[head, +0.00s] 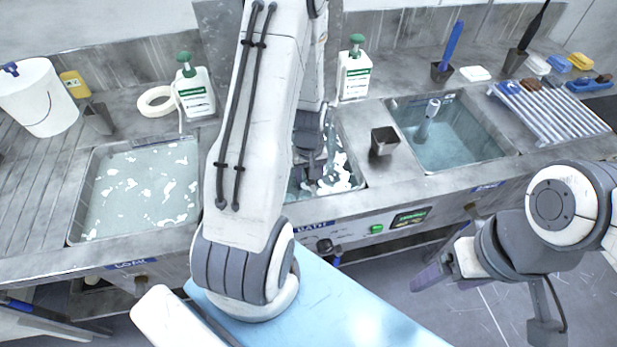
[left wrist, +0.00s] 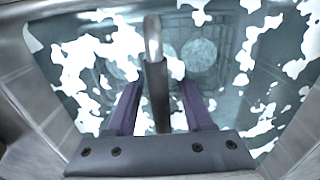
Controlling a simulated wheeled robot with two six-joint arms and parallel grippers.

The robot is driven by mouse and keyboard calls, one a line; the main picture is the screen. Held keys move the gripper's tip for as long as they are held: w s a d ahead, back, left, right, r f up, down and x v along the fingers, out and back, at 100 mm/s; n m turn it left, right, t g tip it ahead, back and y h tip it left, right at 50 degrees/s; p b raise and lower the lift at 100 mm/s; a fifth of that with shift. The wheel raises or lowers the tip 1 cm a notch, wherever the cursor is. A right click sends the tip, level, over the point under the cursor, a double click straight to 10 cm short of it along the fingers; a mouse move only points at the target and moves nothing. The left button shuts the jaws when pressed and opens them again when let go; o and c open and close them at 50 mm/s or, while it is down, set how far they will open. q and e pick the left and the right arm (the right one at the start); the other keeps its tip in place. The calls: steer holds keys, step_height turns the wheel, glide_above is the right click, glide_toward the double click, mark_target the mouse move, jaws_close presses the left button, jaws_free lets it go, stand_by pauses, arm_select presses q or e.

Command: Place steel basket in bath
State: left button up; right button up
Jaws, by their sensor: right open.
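The middle bath (head: 350,188) holds water with white foam and has a label reading BATH on its front. My left gripper (head: 318,165) reaches down into it, and my left arm covers much of the bath. In the left wrist view the steel basket (left wrist: 153,38) shows its upright handle, with a dark grip, above the foam. Its mesh and pale round pieces show blurred under the water. The purple fingers of my left gripper (left wrist: 160,108) stand on either side of the handle with gaps beside it. My right gripper (head: 440,270) is open and empty over the floor at the right.
A foamy sink (head: 135,190) labelled SOAK lies left and a clearer basin (head: 450,145) lies right. Soap bottles (head: 354,72) stand behind. A ribbed rack (head: 550,110) is far right.

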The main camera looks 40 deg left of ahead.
arm_select(q)
step_height(320, 180, up, 12)
steer(key=shift+r, duration=0.15)
steer(key=s+d+r+m, duration=0.1)
steer(key=d+r+m, duration=0.25)
steer(key=d, duration=0.45)
steer(key=s+d+r+m, duration=0.2)
steer(key=d+m, duration=0.2)
steer(key=d, duration=0.3)
steer(key=s+d+r+m, duration=0.2)
steer(key=s+d+m, duration=0.3)
steer(key=s, duration=0.1)
steer(key=s+d+r+m+h, duration=0.1)
steer(key=s+d+r+m, duration=0.1)
steer(key=s+d+m, duration=0.3)
steer(key=shift+s+d+r, duration=0.2)
steer(key=shift+s+r, duration=0.05)
steer(key=shift+s, duration=0.55)
